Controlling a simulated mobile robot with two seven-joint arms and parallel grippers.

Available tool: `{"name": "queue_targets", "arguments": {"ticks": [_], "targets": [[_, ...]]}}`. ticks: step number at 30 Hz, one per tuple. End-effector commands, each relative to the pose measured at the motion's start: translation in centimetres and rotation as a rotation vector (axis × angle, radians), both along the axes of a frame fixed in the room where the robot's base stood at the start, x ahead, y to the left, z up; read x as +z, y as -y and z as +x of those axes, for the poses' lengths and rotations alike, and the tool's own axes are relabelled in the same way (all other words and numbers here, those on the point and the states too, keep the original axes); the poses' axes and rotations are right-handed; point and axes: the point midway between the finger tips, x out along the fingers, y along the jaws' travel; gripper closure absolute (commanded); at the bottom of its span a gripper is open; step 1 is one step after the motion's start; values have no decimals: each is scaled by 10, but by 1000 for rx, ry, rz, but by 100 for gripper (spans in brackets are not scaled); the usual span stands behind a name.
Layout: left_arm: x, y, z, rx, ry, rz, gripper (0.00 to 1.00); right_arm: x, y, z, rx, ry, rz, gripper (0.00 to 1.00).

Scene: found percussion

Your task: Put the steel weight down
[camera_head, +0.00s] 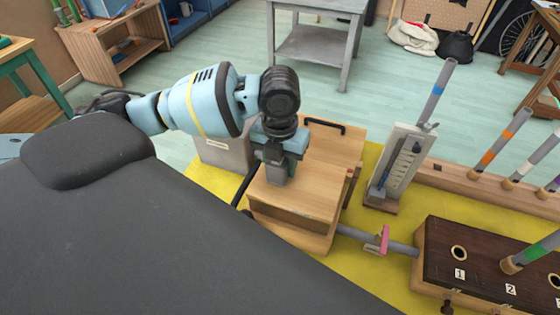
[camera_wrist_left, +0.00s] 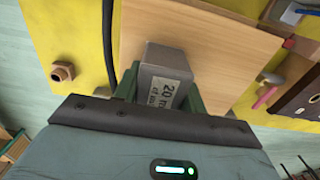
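The steel weight (camera_wrist_left: 163,72) is a grey block with a white label reading "20 mm of"; the rest of the label is cut off by my gripper. In the wrist view my left gripper (camera_wrist_left: 162,98) has its green fingers against two sides of the block. In the head view my left gripper (camera_head: 279,165) points down over the light wooden top of a box-like bellows (camera_head: 305,200). The weight's lower end is at or just above this wood; I cannot tell whether it touches. My right gripper is not in view.
A yellow mat (camera_head: 215,185) lies underneath. A grey upright gauge board (camera_head: 400,160) stands right of the bellows. A pipe with a pink lever (camera_head: 384,239) leads to a dark numbered chest (camera_head: 475,265). Coloured tubes stand at the right. A black handle (camera_head: 324,124) is behind the gripper.

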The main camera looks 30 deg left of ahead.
Motion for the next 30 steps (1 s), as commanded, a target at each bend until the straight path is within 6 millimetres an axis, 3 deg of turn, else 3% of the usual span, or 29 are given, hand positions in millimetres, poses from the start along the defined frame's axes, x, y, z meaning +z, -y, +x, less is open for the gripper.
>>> {"name": "queue_targets", "arguments": {"ticks": [1,5,17,30], "targets": [[0,0,0,0,0,0,54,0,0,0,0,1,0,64],[0,0,0,0,0,0,37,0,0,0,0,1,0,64],[8,0,1,0,3,0,37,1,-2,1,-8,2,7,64],[90,0,1,1,5,-1,37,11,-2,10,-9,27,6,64]]}}
